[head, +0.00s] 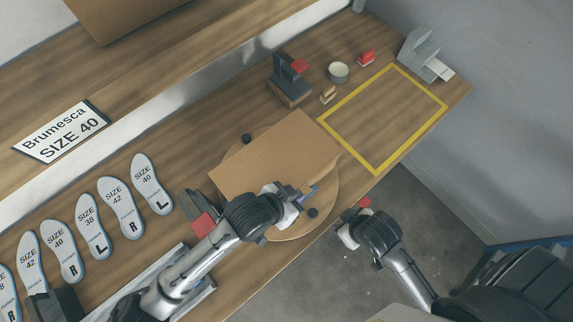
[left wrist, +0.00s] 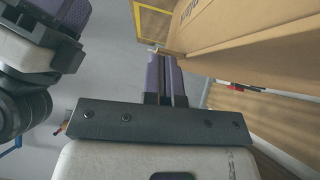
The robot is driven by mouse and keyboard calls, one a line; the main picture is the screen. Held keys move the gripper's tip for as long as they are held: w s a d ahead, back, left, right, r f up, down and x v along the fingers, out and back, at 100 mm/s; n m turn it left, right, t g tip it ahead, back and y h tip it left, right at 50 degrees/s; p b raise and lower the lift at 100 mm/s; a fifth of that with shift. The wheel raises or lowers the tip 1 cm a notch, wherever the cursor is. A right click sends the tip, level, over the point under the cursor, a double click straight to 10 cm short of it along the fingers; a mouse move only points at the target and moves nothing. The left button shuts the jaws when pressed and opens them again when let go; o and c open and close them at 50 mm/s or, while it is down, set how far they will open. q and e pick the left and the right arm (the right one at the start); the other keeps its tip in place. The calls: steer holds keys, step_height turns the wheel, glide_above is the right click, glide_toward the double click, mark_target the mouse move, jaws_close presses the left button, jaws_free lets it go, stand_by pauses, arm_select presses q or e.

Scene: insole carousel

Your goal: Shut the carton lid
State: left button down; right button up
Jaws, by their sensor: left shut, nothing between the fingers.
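The brown carton (head: 262,150) stands on a round wooden turntable (head: 328,200). Its lid lies as a plain flat panel over the top in the head view; I cannot tell if it is fully seated. My left gripper (head: 311,191) is at the carton's near right corner, with its fingers together and empty. In the left wrist view the fingers (left wrist: 166,80) point along the carton's side (left wrist: 235,40), close beside it; contact is unclear. My right gripper (head: 358,207) is off the table's front edge, away from the carton; its finger opening is unclear.
Several insoles (head: 121,207) lie in a row at left. A yellow-framed area (head: 385,115) at right is empty. Behind the carton stand a dark stamp-like device (head: 288,80), a round tin (head: 338,72) and a red item (head: 366,58). A grey dispenser (head: 420,50) stands at the far right.

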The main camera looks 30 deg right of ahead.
arm_select(q)
steer(key=shift+f, duration=0.35)
steer(key=shift+f, duration=0.1)
steer(key=shift+w+f, duration=0.1)
steer(key=shift+f, duration=0.05)
stand_by(0.3)
steer(key=p+v, duration=0.9)
steer(key=v, duration=0.1)
steer(key=shift+d+p, duration=0.2)
steer(key=shift+p, duration=0.2)
